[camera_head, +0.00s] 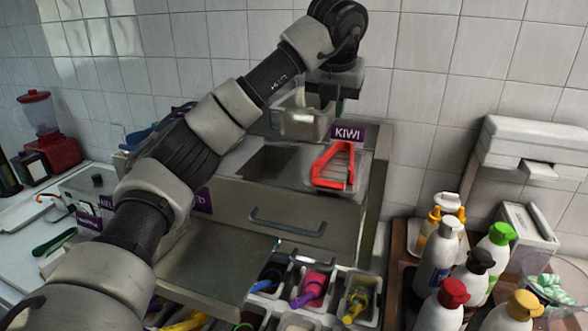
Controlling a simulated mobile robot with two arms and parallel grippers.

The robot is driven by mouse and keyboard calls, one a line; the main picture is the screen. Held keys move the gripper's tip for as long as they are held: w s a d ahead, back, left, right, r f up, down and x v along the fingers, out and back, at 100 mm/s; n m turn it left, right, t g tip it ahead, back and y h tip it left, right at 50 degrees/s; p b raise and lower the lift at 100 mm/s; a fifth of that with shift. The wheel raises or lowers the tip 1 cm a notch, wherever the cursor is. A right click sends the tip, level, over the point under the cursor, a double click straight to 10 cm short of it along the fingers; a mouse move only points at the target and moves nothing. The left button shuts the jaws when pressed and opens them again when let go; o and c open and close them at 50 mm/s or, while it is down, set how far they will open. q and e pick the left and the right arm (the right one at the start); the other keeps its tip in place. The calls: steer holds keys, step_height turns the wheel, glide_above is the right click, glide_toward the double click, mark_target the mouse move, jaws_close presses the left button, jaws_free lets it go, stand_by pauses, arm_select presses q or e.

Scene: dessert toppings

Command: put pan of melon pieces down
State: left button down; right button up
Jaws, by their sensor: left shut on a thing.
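My left arm reaches in from the lower left to the back of the counter. My left gripper (332,92) points down and is shut on a translucent pan (300,126), held by its upper right edge. The pan is above the back of the steel topping counter (238,198), near the KIWI label. I cannot make out melon pieces in it. A dark rectangular opening (268,161) lies in the counter top just below and left of the pan. My right gripper is not in view.
Several topping pans with coloured handles (312,288) stand in front. Several bottles (440,262) crowd the right. A red-topped blender (38,115) is at far left.

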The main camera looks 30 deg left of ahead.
arm_select(q)
steer(key=shift+w+d+r, duration=0.15)
steer(key=shift+w+r, duration=0.15)
steer(key=shift+w, duration=0.1)
steer(key=shift+w+a+f+p, duration=0.15)
steer(key=shift+a+f+p, duration=0.05)
steer(key=shift+a+p, duration=0.15)
steer(key=a+f+p, duration=0.5)
steer(key=a+f, duration=0.5)
steer(key=shift+s+a+f+p, duration=0.25)
steer(key=shift+s+a+p, duration=0.1)
steer(key=shift+s+a, duration=0.1)
steer(key=shift+d, duration=0.1)
